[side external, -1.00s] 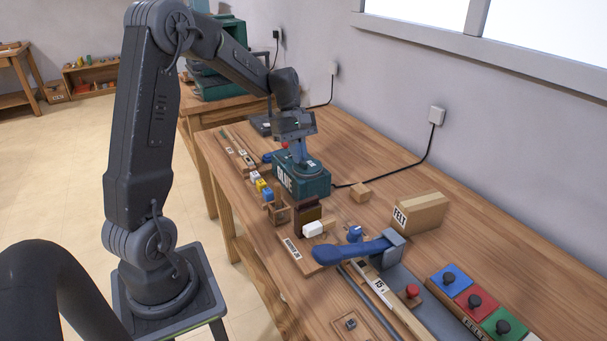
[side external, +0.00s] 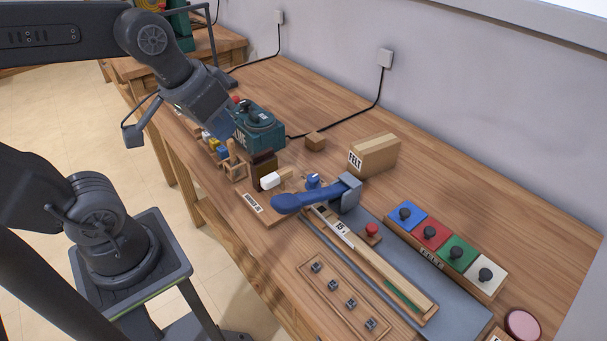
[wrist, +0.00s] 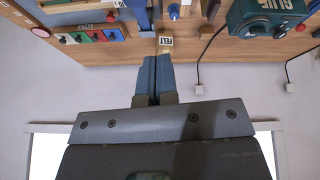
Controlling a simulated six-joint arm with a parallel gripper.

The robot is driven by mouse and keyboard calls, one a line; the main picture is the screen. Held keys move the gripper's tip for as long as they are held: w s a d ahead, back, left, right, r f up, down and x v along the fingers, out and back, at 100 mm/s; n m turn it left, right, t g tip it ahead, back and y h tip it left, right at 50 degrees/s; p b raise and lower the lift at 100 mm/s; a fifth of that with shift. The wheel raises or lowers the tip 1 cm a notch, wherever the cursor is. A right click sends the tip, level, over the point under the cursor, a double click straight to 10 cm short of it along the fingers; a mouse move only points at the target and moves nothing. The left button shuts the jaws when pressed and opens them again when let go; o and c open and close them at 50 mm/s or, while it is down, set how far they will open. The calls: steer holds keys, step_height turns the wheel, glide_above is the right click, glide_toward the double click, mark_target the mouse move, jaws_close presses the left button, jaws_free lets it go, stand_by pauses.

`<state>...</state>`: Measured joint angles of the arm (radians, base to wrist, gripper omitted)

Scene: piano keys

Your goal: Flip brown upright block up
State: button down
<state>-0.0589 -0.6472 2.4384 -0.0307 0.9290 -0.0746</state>
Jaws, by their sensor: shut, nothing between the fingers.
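The brown upright block (side external: 264,168) stands on the bench in the side view, between the teal glue machine and the blue-handled tool. A white piece (side external: 270,181) is at its front. My gripper (side external: 224,131) has blue fingers that are shut and empty. In the side view it is up and left of the block, in front of the glue machine, apart from the block. In the wrist view the shut fingers (wrist: 154,62) point toward the bench. A dark brown piece at the top edge there may be the block, but it is cut off.
The teal glue machine (side external: 258,128) stands behind the block. A blue-handled tool (side external: 305,199) lies to its right. A felt box (side external: 374,155) and a small wooden cube (side external: 315,141) are toward the wall. Coloured knobbed tiles (side external: 430,232) line the right.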

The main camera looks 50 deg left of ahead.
steer(key=c, duration=1.8)
jaws_free()
steer(key=shift+s+d+m+t, duration=0.4)
steer(key=shift+s+m, duration=0.3)
steer(key=shift+s, duration=0.1)
steer(key=shift+o, duration=0.9)
steer(key=shift+w+a, duration=0.1)
steer(key=shift+w, duration=0.05)
steer(key=o, duration=0.5)
steer(key=w+a+g, duration=0.1)
steer(key=w, duration=0.1)
steer(key=w+a+g, duration=0.1)
steer(key=w+a, duration=0.1)
steer(key=w, duration=0.1)
steer(key=w+a, duration=0.2)
steer(key=w, duration=0.1)
steer(key=shift+f+g+y, duration=0.25)
steer(key=shift+g+y, duration=0.05)
steer(key=shift+g, duration=0.1)
steer(key=g, duration=0.3)
glide_toward(262, 152)
steer(key=f, duration=0.9)
steer(key=shift+s+a+f, duration=0.1)
steer(key=shift+s+a, duration=0.05)
steer(key=shift+a, duration=0.1)
steer(key=shift+c, duration=0.2)
jaws_close()
